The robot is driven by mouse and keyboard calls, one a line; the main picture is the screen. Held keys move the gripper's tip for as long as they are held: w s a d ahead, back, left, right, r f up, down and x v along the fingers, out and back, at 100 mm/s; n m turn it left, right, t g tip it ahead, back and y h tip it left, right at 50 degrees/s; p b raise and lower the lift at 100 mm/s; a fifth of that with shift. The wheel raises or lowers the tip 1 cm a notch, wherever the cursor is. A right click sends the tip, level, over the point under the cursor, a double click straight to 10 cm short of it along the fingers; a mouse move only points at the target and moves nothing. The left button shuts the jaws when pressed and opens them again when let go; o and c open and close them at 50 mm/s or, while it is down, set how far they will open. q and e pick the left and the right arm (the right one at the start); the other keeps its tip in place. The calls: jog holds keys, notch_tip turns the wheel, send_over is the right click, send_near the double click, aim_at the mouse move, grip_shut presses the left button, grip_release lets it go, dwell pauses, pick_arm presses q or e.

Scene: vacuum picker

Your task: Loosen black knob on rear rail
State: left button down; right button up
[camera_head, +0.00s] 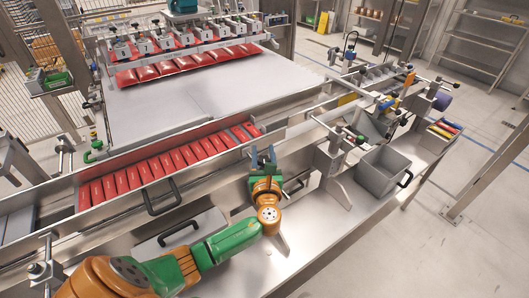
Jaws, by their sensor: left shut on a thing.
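My left gripper (263,158), at the end of my green and orange arm, is at the front metal rail (300,133), right of the row of red packs. It is shut on a small part between its fingers, too small and covered to make out. Several black knobs on metal clamps show on the right half of the machine, one dark knob (360,140) near the grey bin and others farther back. I cannot tell which of them is the rear-rail knob. My right gripper is not in view.
Red packs (160,166) fill a tray behind a black handle (161,196). Suction heads (185,35) hang over more red packs at the back. A grey bin (383,171) and a small tray of coloured items (444,130) stand right. The floor at right is clear.

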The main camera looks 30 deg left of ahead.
pick_arm(q)
jog(key=shift+r, duration=0.15)
jog(key=shift+c, duration=2)
grip_release()
jog(key=v, duration=0.7)
jog(key=shift+b, duration=0.35)
jog(key=shift+d, duration=0.1)
